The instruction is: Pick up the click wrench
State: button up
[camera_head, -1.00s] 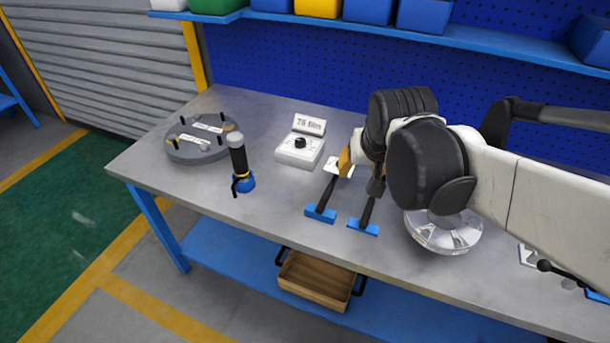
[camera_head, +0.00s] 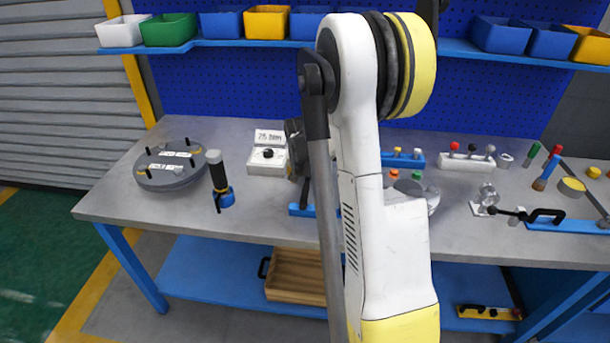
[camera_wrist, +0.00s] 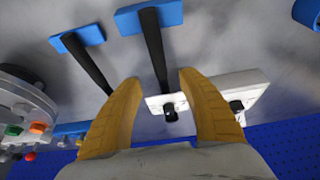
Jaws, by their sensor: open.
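Two black bar-shaped tools with blue blocks at one end lie side by side in the wrist view. One black bar (camera_wrist: 155,50) runs from its blue block (camera_wrist: 150,15) down into the gap between my fingertips. The other black bar (camera_wrist: 86,64) runs toward my left finger. I cannot tell for certain which is the click wrench. My gripper (camera_wrist: 160,82) is open, its yellow fingers spread above the bench. No contact shows. In the head view my arm hides most of the gripper and tools; one blue block (camera_head: 300,210) shows.
A white box with a black knob (camera_head: 268,160) and a "75 Nm" sign stands on the grey bench (camera_head: 255,222). A round grey flange (camera_head: 167,172) and a black-handled upright tool (camera_head: 219,180) stand left. Clamps and small parts fill the right. A blue shelf with bins runs behind.

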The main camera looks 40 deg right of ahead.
aim_at(306, 186)
jog(key=b+x, duration=0.2)
jog(key=x, duration=0.4)
jog(key=shift+a+f+b, duration=0.15)
jog(key=shift+f+b, duration=0.05)
jog(key=shift+b, duration=0.2)
jog(key=shift+r, duration=0.1)
grip_shut()
